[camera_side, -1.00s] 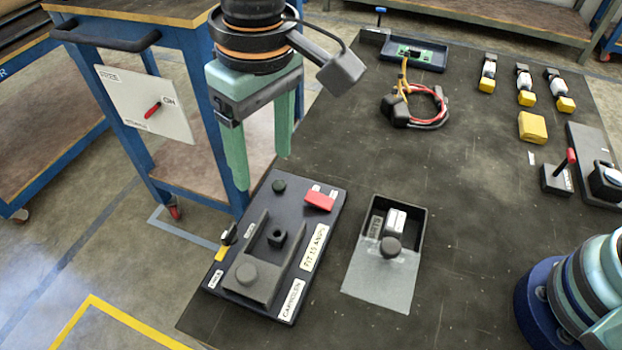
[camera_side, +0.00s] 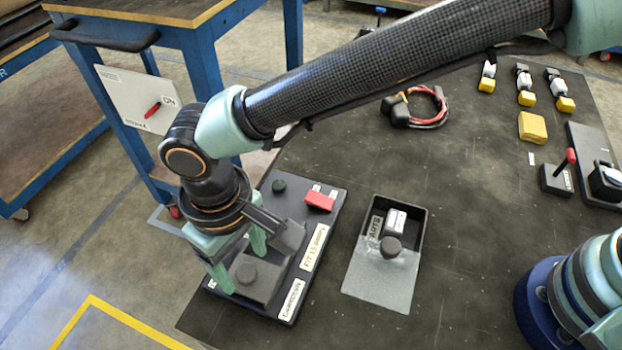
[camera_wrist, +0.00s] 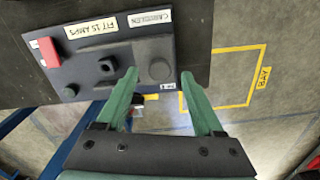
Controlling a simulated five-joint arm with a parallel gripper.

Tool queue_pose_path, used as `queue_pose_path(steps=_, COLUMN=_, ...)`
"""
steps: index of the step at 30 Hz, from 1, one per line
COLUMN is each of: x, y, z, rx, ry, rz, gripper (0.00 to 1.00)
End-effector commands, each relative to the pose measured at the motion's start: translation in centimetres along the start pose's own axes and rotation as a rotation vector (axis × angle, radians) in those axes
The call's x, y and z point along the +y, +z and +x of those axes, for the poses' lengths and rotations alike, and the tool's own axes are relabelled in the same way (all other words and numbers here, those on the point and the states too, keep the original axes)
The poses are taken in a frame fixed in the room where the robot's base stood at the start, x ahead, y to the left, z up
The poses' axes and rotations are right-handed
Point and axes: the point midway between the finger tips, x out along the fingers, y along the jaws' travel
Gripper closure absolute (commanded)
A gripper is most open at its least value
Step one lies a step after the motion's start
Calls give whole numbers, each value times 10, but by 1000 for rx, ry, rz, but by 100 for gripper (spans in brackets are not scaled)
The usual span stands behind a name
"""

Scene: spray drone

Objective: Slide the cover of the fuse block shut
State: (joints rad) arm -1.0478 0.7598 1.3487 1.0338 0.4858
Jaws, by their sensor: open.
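The fuse block (camera_side: 318,217) is a dark panel labelled "FIT 15 AMPS" on the left of the bench. Its grey cover plate (camera_side: 264,292) has a round knob (camera_side: 246,272) and sits at the near end. In the wrist view the cover (camera_wrist: 150,48) lies beside an exposed black square post (camera_wrist: 107,66), which my wrist hides in the side view. My gripper (camera_side: 240,261) is open and low over the near end. In the wrist view my gripper (camera_wrist: 160,74) has one green fingertip on each side of the knob (camera_wrist: 159,70); contact cannot be told.
A red part (camera_side: 319,201) and dark green button (camera_side: 279,186) sit on the panel's far end. A black box (camera_side: 423,215) with a grey plate stands to the right. Cables (camera_side: 428,108) lie farther back. A white switch panel (camera_side: 140,98) hangs on the blue cart.

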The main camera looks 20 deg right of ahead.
Motion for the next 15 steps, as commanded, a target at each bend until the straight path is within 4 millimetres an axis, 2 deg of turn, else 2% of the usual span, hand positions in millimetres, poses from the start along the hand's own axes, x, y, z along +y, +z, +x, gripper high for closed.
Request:
queue_pose_path(steps=6, x=0, y=0, z=17, rx=0, ry=0, rz=0, gripper=31)
queue_pose_path(steps=15, x=0, y=0, z=18, rx=1, ry=0, rz=0, gripper=31)
